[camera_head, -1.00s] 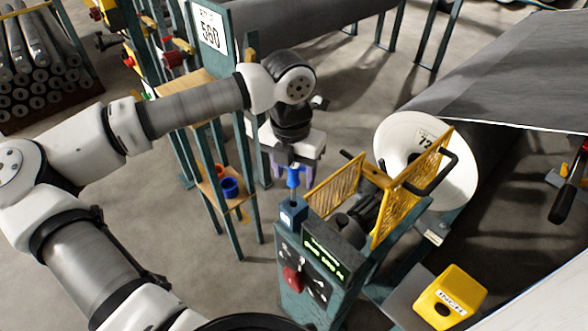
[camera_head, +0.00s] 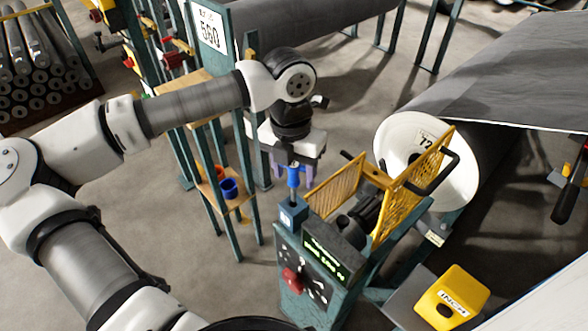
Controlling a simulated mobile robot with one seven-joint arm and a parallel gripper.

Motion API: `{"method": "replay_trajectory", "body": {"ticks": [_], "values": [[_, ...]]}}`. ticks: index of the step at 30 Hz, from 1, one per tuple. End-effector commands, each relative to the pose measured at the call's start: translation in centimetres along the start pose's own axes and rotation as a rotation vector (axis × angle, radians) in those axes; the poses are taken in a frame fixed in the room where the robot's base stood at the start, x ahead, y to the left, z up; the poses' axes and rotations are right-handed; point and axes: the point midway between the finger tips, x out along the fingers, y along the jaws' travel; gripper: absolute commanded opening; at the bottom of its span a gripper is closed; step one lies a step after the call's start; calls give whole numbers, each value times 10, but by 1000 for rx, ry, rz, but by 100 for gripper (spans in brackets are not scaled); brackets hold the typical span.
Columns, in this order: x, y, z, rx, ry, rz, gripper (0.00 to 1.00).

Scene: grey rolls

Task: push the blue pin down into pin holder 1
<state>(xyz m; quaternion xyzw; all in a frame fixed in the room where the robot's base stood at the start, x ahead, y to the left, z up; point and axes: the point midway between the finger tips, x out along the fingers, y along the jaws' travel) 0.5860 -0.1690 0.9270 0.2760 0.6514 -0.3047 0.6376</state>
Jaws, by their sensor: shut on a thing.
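The blue pin (camera_head: 293,176) stands upright, its lower end at the top of the small blue-grey holder block (camera_head: 291,214) on the corner of the green control stand. The block bears a pale label; its number is too small to read. My gripper (camera_head: 294,170) points straight down above the block and is shut on the upper part of the pin. The fingers partly hide the pin's top. How deep the pin sits in the block cannot be told.
The stand has a green-lit display (camera_head: 326,258) and a red knob (camera_head: 291,278). Yellow mesh guards (camera_head: 412,190) and a large grey roll are to the right. A rack shelf with a blue cup (camera_head: 229,188) is to the left. A yellow box (camera_head: 450,297) sits at lower right.

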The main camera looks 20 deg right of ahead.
Motion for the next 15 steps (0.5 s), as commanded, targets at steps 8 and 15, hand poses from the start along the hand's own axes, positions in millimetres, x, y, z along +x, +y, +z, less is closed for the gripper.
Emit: {"method": "replay_trajectory", "body": {"ticks": [8,15], "values": [[7,0,0,0,0,0,29],[14,1,0,0,0,0,29]]}}
